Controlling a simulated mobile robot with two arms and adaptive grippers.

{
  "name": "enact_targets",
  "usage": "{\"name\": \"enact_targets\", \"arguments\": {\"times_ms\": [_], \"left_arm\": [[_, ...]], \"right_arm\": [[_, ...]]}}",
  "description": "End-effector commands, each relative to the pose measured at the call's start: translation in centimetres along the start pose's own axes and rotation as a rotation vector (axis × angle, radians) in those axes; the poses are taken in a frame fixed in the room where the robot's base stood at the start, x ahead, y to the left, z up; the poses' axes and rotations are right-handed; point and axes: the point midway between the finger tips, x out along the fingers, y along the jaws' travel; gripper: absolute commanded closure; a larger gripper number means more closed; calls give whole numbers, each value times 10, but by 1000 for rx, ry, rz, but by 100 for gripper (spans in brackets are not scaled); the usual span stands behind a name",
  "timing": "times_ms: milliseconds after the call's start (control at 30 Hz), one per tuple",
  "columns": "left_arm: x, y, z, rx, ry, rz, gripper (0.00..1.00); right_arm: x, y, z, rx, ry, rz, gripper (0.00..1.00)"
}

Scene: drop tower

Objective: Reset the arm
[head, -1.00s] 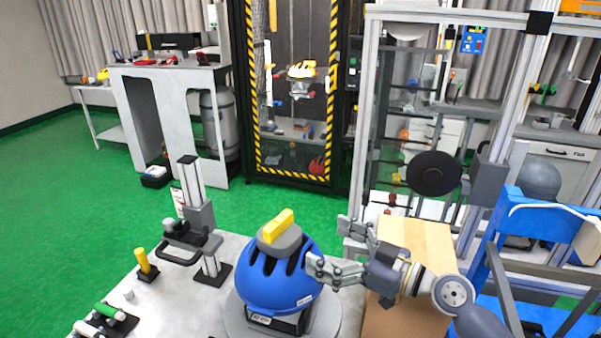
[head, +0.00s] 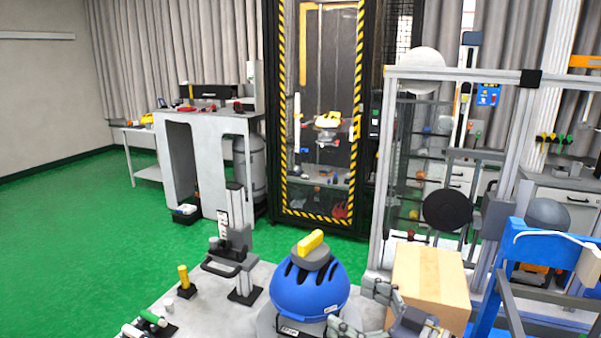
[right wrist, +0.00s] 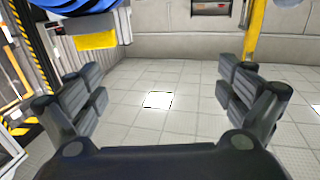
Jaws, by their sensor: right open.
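My right gripper (head: 358,308) is open, with nothing between its fingers, low in the head view. It is just right of the blue helmet (head: 300,293), and I cannot tell whether they touch. The right wrist view also shows the gripper (right wrist: 160,92) with its fingers wide apart and only tiled surface between them. The helmet sits on a round base on the grey table (head: 232,312), with a yellow-topped grey piece (head: 311,243) on its crown. The lower part of my right arm is cut off by the frame. My left gripper is not in view.
A cardboard box (head: 432,278) stands right of the gripper. A blue frame (head: 510,270) is farther right. A black stand (head: 238,245) and a yellow-handled piece (head: 184,280) are on the left. The drop tower (head: 318,200) rises behind. Green floor (head: 80,240) is open at left.

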Motion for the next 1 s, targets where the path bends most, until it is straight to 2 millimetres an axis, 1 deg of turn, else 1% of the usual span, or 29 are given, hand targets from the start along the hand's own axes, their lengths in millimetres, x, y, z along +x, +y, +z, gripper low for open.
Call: {"name": "enact_targets", "arguments": {"times_ms": [33,233,367,567,667,767,800,867,900,967,1000], "left_arm": [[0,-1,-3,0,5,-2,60],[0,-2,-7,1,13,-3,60],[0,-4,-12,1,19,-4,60],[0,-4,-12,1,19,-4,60],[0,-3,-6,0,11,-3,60],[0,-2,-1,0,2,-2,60],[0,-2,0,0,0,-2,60],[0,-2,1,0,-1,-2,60],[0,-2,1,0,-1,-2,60],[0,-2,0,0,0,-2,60],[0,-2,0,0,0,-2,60]], "right_arm": [[0,-9,8,4,-17,-12,4],[-2,-34,33,10,-86,-43,4],[-5,-53,54,19,-150,-61,4],[-17,-87,97,41,-288,-71,4],[-30,-106,125,64,-390,-56,4],[-53,-125,160,106,-530,-7,4],[-66,-132,174,128,-596,26,4],[-86,-139,194,164,-692,86,4],[-101,-143,204,189,-752,131,4],[-123,-146,218,224,-832,199,4],[-136,-148,225,248,-879,244,4]]}}
